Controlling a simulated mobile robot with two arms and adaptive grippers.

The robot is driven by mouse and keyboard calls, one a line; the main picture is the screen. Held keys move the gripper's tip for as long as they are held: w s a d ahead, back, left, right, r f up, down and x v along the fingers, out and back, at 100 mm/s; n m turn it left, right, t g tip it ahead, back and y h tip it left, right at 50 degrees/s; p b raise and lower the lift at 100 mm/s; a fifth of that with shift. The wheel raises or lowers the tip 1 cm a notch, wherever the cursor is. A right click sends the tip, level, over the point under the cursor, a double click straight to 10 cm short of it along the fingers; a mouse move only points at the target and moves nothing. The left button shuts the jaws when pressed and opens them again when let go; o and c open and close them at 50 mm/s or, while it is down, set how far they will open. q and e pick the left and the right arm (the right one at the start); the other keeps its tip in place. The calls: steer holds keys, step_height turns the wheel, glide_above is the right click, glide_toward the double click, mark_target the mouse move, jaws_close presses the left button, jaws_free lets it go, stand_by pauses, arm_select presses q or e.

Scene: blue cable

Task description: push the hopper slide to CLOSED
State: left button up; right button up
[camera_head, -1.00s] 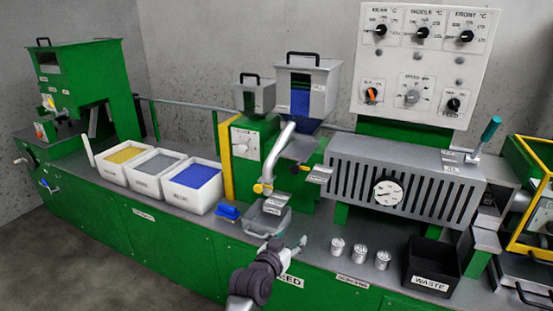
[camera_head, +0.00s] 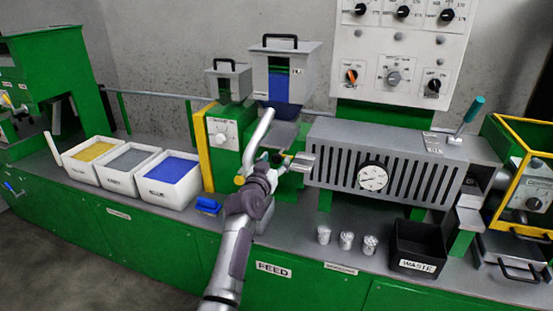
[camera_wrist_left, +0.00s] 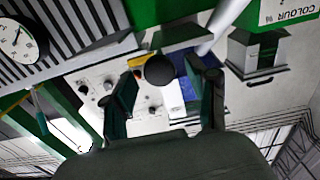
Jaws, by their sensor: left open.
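The grey hopper (camera_head: 285,62) with a blue-filled window stands behind the feed section. It also shows, with its blue part (camera_wrist_left: 187,92), in the left wrist view. My left gripper (camera_head: 279,163) is in front of the machine below the hopper, beside a small labelled grey plate (camera_head: 301,162). In the left wrist view my left gripper (camera_wrist_left: 163,88) has its two dark fingers apart. A round dark knob (camera_wrist_left: 160,70) shows between and beyond the fingertips; I cannot tell whether they touch it. The slide's position marks are not readable.
The slotted grey barrel cover (camera_head: 335,165) with a dial is close on the right. Three bins (camera_head: 125,160), several metal cups (camera_head: 346,241) and a black waste box (camera_head: 419,244) stand on the bench.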

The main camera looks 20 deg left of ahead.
arm_select(q)
steer(key=shift+w, duration=0.9)
jaws_close()
